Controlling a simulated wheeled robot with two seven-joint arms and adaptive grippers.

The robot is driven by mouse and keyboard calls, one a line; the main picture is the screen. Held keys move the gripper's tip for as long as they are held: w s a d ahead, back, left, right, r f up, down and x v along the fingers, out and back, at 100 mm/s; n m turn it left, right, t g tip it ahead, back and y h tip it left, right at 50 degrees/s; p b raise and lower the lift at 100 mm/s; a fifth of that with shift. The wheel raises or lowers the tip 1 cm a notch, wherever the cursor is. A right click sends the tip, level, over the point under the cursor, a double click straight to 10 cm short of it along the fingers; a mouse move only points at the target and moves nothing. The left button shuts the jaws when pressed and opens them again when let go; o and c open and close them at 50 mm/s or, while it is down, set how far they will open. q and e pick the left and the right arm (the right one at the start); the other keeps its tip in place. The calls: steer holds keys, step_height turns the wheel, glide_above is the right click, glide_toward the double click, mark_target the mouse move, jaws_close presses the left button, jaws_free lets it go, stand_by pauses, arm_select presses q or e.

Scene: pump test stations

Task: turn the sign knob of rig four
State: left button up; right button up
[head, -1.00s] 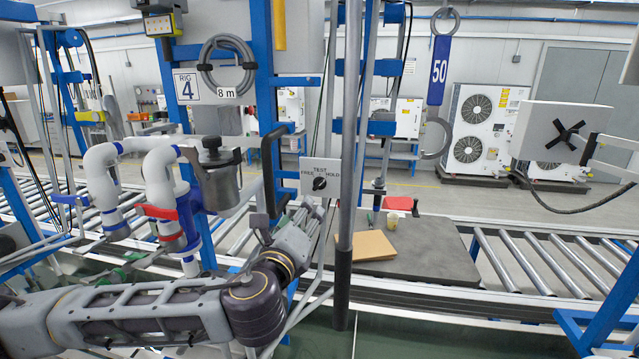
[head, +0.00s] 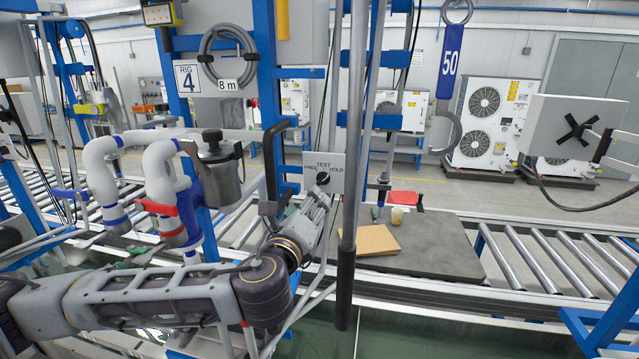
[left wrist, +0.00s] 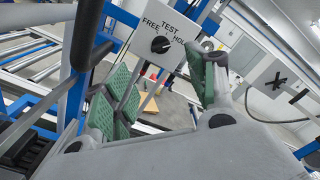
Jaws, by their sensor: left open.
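The sign of rig four is a white plate (head: 337,166) lettered FREE, TEST and HOLD, on the rig's frame. Its round black knob (head: 322,178) sits below the lettering. The plate (left wrist: 150,27) and the knob (left wrist: 160,45) also show in the left wrist view, beyond the fingers. I cannot tell surely which word the knob points to. My left gripper (head: 320,198) is just below and in front of the knob in the head view. In the left wrist view my left gripper (left wrist: 165,82) is open, its green pads apart with nothing between them. My right gripper is not in view.
A grey vertical pole (head: 350,150) stands right beside the sign. A blue post (head: 268,110) and a dark bent handle (head: 270,165) are to its left. A metal pot (head: 218,170) and white pipes (head: 165,180) stand further left. A cardboard piece (head: 368,240) lies on a dark slab (head: 430,255).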

mark_target(320, 181)
arm_select(q)
steer(key=shift+w+d+p, duration=0.4)
steer(key=shift+w+p, duration=0.1)
steer(key=shift+w, duration=1.6)
steer(key=shift+w+d+p, duration=0.45)
steer(key=shift+w+p, duration=0.05)
steer(key=shift+w, duration=1.55)
steer(key=shift+w+d+p, duration=0.4)
steer(key=shift+w+p, duration=0.1)
steer(key=shift+w, duration=1.6)
steer(key=c, duration=1)
